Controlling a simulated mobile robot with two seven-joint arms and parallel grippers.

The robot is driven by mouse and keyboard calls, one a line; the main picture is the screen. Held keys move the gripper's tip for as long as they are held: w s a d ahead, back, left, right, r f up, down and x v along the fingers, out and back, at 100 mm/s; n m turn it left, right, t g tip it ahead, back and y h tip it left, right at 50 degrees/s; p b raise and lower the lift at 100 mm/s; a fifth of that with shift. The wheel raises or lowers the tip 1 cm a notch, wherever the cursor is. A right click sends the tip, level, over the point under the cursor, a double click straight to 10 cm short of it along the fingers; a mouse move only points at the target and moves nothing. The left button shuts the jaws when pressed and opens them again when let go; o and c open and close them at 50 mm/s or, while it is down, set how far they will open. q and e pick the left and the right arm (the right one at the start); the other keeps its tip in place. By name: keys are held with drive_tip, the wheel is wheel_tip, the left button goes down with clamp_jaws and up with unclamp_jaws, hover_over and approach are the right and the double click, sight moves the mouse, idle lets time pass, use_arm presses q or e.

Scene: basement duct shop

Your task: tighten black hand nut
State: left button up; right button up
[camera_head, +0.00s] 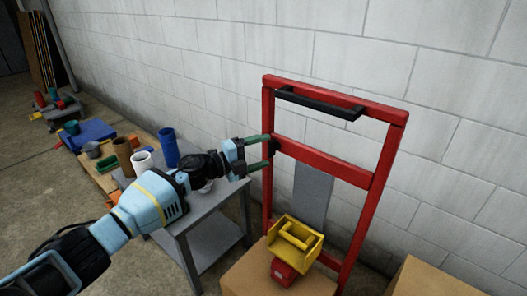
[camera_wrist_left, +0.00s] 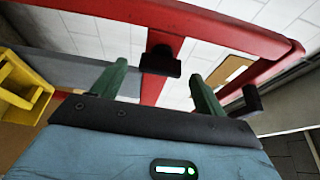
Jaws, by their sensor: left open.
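The black hand nut (camera_head: 275,145) sits on the left upright of a red frame (camera_head: 335,161), at the height of the middle crossbar. In the left wrist view the black nut (camera_wrist_left: 160,62) shows between the green fingers, against the red bar. My left gripper (camera_head: 267,151) reaches in from the left with its fingers apart, one above the other, their tips close to the nut. In the left wrist view the open gripper (camera_wrist_left: 159,74) shows clear space between each finger and the nut. I cannot tell whether the tips touch it. My right gripper is not in view.
A black handle (camera_head: 318,102) spans the frame's top. A yellow bracket (camera_head: 295,238) and red block (camera_head: 283,272) rest on a cardboard box (camera_head: 250,275) below. A grey table (camera_head: 205,212) with cups stands under my left arm. A block wall (camera_head: 440,85) lies close behind.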

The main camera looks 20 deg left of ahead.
use_arm(q)
drive_tip(key=v, duration=0.6)
drive_tip(key=shift+s+a, duration=0.2)
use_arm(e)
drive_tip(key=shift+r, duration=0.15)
